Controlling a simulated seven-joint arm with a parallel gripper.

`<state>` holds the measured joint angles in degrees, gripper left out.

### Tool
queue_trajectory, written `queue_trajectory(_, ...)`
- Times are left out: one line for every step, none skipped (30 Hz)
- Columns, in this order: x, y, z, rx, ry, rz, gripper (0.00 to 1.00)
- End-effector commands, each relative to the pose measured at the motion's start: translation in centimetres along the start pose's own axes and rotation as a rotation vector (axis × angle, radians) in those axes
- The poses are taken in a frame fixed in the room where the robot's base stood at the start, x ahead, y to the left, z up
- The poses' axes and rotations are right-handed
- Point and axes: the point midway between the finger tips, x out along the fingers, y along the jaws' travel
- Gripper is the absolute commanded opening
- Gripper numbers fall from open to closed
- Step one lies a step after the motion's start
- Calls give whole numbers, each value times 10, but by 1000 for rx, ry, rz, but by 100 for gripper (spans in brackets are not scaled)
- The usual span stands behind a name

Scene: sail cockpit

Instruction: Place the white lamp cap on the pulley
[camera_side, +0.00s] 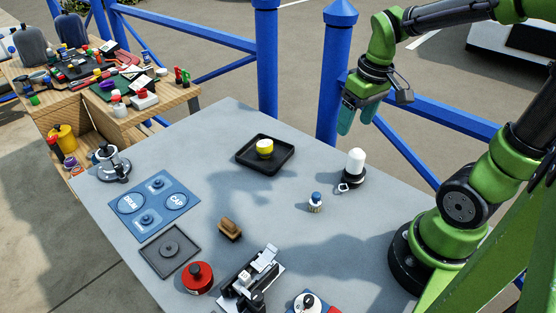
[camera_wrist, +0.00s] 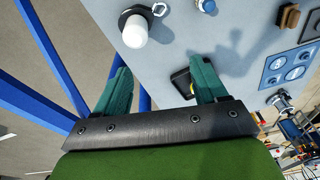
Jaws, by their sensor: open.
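The white lamp cap (camera_side: 356,161) stands upright on a dark base near the table's right rear edge. In the wrist view the cap (camera_wrist: 135,31) is at the upper left, beyond my fingers and apart from them. My gripper (camera_side: 357,118) hangs above and behind the cap, open with nothing between its teal fingers. In the wrist view my gripper (camera_wrist: 161,88) shows both fingers spread wide. I cannot tell for sure which item is the pulley. A grey metal winch-like fitting (camera_side: 113,165) stands at the table's left corner.
A black tray (camera_side: 282,170) holds a yellow item. A blue panel marked DRUM and CAP (camera_side: 145,231) lies left. Blue railing (camera_side: 435,105) runs behind the table.

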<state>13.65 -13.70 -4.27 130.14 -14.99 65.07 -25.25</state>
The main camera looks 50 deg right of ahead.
Motion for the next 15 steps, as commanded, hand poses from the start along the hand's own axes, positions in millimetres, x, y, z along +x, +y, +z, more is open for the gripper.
queue_trajectory(-12, -19, 3, 9, 75, -27, 72)
queue_trajectory(-18, -29, 5, 21, 117, -45, 72)
queue_trajectory(-26, -42, 9, 39, 169, -73, 72)
queue_trajectory(-32, -52, 12, 53, 205, -96, 72)
queue_trajectory(-36, -60, 15, 66, 239, -120, 72)
queue_trajectory(-43, -70, 19, 82, 280, -151, 72)
queue_trajectory(-47, -77, 22, 94, 307, -174, 72)
queue_trajectory(-51, -83, 25, 106, 331, -196, 72)
queue_trajectory(-55, -90, 29, 119, 358, -223, 72)
queue_trajectory(-58, -94, 31, 128, 374, -240, 72)
queue_trajectory(-59, -97, 33, 135, 386, -255, 72)
queue_trajectory(-62, -100, 35, 144, 399, -271, 72)
queue_trajectory(-63, -102, 36, 149, 407, -279, 72)
queue_trajectory(-64, -103, 37, 152, 412, -285, 72)
queue_trajectory(-64, -104, 38, 156, 414, -290, 72)
